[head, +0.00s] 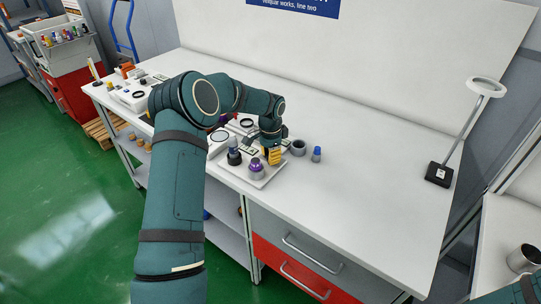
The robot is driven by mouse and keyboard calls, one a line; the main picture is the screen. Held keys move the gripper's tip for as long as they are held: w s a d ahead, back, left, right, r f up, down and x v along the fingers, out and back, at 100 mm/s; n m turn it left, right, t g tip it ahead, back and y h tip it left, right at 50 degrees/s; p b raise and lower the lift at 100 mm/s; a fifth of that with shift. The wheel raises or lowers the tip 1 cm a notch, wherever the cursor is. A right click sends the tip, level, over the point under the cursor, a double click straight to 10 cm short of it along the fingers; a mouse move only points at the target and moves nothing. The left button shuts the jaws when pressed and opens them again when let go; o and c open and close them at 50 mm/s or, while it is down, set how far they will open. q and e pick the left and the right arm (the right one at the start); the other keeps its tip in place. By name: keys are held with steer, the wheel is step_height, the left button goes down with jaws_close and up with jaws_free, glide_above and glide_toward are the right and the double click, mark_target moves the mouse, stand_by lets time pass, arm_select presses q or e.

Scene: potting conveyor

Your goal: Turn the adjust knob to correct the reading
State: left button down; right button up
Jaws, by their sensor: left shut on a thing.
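My left arm reaches from the bottom of the head view over the white workbench. Its gripper (272,156) points down at the right side of a small pale instrument cluster and is shut. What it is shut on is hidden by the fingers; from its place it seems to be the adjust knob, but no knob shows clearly. A white tray (272,178) lies just in front of the gripper. The reading cannot be made out at this size. My right gripper is out of view; only a bit of that arm shows at the bottom right corner.
On the tray stand a purple-topped item (256,168) and a dark item with a grey top (234,150), close to the gripper. A lamp (438,174) stands far right; the bench between is clear.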

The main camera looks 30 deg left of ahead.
arm_select(q)
steer(key=shift+n, duration=1.9)
steer(key=c, duration=0.8)
jaws_free()
steer(key=shift+o, duration=0.2)
step_height(320, 180, up, 12)
